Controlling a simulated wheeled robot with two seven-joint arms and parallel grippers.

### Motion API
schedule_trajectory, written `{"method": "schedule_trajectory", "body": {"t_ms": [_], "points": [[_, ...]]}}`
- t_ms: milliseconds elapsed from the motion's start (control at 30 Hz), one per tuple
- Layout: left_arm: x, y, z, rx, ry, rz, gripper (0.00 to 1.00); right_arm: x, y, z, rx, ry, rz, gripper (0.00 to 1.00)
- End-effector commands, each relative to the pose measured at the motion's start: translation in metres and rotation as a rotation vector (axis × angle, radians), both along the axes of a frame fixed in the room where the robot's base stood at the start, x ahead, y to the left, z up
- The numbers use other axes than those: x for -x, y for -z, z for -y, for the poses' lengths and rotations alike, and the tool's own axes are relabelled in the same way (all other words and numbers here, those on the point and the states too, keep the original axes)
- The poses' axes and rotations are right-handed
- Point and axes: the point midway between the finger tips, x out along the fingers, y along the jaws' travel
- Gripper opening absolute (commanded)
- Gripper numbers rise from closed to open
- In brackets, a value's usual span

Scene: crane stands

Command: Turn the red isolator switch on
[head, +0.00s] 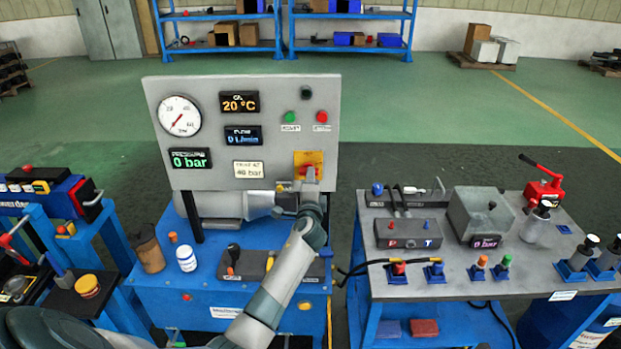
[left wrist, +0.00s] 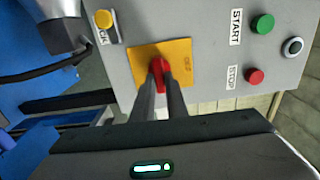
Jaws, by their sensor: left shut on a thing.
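The red isolator switch (head: 306,171) sits on a yellow plate (head: 301,157) at the lower right of the grey control panel (head: 265,132). In the left wrist view its red handle (left wrist: 158,69) stands between the two dark fingers of my left gripper (left wrist: 163,88), in front of the yellow plate (left wrist: 180,58). My left gripper (head: 309,180) is shut on this handle and covers part of it in the head view. How far the handle is turned is hard to tell. My right gripper is not in view.
The panel carries a dial gauge (head: 179,116), lit displays, a green button (head: 290,117) and a red button (head: 322,117). A white bottle (head: 187,258) and a brown cup (head: 149,249) stand on the blue bench below. A second bench with valves (head: 459,287) is at the right.

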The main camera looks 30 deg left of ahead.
Motion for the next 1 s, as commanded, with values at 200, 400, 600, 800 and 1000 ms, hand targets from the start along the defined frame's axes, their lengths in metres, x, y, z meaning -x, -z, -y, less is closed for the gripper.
{"method": "schedule_trajectory", "body": {"t_ms": [200,400,600,800,1000], "points": [[0.000,-0.001,-0.001,-0.004,-0.001,0.000,0.00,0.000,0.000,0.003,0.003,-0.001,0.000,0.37],[0.000,-0.001,-0.001,-0.004,-0.001,0.000,0.31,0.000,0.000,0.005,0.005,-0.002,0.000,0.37],[0.000,-0.001,0.000,-0.002,0.000,0.000,0.31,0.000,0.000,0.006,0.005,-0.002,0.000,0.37],[0.002,0.000,0.001,-0.002,0.000,0.000,0.31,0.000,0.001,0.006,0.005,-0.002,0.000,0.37],[0.013,0.001,0.008,-0.003,0.000,-0.001,0.31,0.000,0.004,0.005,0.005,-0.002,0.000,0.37]]}}
